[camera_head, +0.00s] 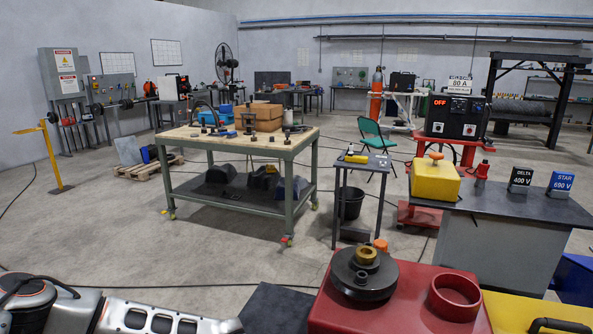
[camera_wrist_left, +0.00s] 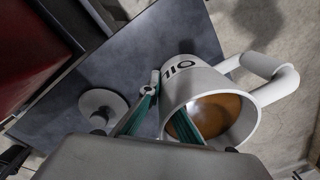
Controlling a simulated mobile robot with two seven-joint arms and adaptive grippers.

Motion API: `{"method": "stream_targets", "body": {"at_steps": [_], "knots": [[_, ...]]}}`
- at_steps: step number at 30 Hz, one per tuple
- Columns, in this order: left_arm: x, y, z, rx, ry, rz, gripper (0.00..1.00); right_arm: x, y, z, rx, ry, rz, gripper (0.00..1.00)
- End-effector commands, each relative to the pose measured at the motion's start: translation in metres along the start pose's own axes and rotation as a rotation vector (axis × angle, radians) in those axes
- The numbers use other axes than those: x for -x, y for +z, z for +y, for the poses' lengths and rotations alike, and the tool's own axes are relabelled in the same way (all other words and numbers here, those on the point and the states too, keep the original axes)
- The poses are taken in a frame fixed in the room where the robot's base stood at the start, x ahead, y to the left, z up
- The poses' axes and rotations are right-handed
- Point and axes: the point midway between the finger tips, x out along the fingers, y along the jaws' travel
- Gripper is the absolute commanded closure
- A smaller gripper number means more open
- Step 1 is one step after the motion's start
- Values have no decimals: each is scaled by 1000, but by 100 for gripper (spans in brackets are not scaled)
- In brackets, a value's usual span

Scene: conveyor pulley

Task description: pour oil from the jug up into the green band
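A white jug (camera_wrist_left: 211,106) marked OIL shows in the left wrist view, its open mouth facing the camera and its handle to the right. Brown oil (camera_wrist_left: 213,115) is inside. My left gripper (camera_wrist_left: 165,105) is at the jug's rim, one green finger outside the wall and the other over the mouth. Whether they clamp the wall is unclear. In the head view part of my left arm (camera_head: 165,315) shows at bottom left; its gripper is out of frame. The jug and a green band are not visible there. My right gripper is not in view.
A red housing (camera_head: 400,315) with a black pulley (camera_head: 363,275) and a round red collar (camera_head: 455,297) stands in front. A dark tabletop (camera_wrist_left: 75,85) lies under a small white disc (camera_wrist_left: 102,105). A wooden-topped workbench (camera_head: 235,140) stands further back, with open floor before it.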

Motion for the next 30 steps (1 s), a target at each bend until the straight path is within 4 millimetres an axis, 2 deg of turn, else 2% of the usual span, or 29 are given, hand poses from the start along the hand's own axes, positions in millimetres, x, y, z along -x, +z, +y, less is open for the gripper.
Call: {"method": "stream_targets", "body": {"at_steps": [30], "knots": [[52,0,-1,0,1,1,100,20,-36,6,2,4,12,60]]}}
